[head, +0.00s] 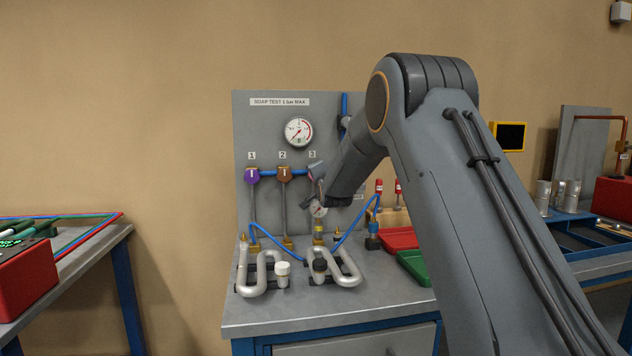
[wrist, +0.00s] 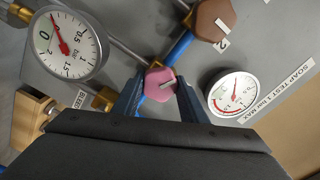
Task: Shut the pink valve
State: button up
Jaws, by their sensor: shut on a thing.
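The pink valve (wrist: 155,78) is a faceted knob with a pale bar across its face, in the middle of the wrist view. The bar lies at a slant to the blue pipe behind it. My gripper (wrist: 160,92) has one finger on each side of the knob and is shut on it. In the head view my gripper (head: 318,188) is at the panel below label 3, and my wrist hides the pink valve there.
A purple valve (head: 252,175) and a brown valve (head: 284,174) sit left of my gripper. A panel gauge (head: 299,131) is above, and a smaller gauge (head: 319,209) is close below. Silver coils (head: 262,275) stand on the bench; red and green trays (head: 400,239) lie right.

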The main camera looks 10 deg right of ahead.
jog(key=m+b, duration=0.3)
jog(key=m, duration=0.3)
jog(key=shift+f, duration=0.2)
jog(key=m+b, duration=0.2)
jog(key=m, duration=0.4)
jog(key=shift+m, duration=0.3)
jog(key=o, duration=1.1)
jog(key=shift+a+r, duration=0.1)
jog(key=shift+r, duration=0.05)
jog(key=shift+c, duration=0.2)
jog(key=shift+s, duration=0.1)
jog(key=s, duration=0.7)
jog(key=shift+s+b, duration=0.35)
